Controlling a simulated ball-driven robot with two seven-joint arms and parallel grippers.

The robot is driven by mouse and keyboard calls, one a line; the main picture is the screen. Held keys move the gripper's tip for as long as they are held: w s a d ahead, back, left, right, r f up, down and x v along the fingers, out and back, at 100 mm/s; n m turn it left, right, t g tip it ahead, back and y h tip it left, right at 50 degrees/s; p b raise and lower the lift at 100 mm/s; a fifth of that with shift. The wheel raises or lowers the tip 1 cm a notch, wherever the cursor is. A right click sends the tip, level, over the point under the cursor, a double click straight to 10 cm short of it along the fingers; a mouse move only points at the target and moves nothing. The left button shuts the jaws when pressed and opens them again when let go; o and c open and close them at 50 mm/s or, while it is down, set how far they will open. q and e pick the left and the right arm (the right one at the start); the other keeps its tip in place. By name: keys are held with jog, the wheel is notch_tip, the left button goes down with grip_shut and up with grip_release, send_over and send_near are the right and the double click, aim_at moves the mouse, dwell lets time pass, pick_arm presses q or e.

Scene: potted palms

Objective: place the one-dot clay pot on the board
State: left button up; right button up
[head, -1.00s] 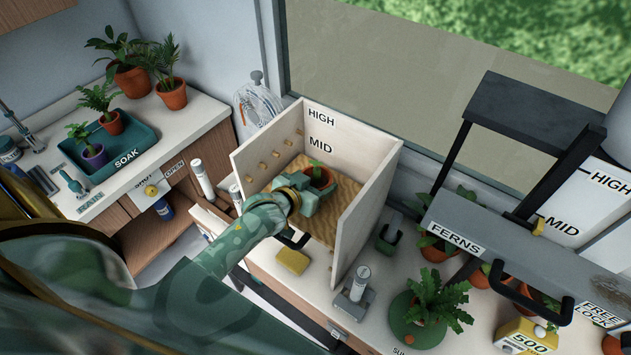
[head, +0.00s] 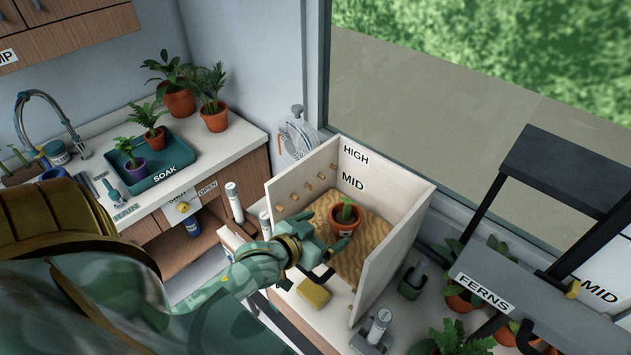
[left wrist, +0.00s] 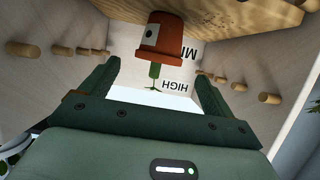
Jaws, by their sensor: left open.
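The clay pot (head: 344,220) with a small green seedling stands upright on the tan, wavy-grained board (head: 376,238) inside a pale open-front box. In the left wrist view, which is upside down, the pot (left wrist: 163,38) shows a pale label with one dark dot, and its base is against the board (left wrist: 225,18). My left gripper (head: 326,250) is just in front of the pot, open and empty. In the left wrist view its two fingers (left wrist: 155,82) are spread wide, with the pot beyond their tips. My right gripper is not in view.
The box's side walls (head: 395,255) carry pegs and flank the gripper; its back reads HIGH and MID. A yellow sponge (head: 313,292) lies in front. A soak tray (head: 160,165) with plants is at left. The FERNS shelf (head: 500,290) stands at right.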

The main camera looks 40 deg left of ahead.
pick_arm(q)
jog(key=shift+v, duration=1.5)
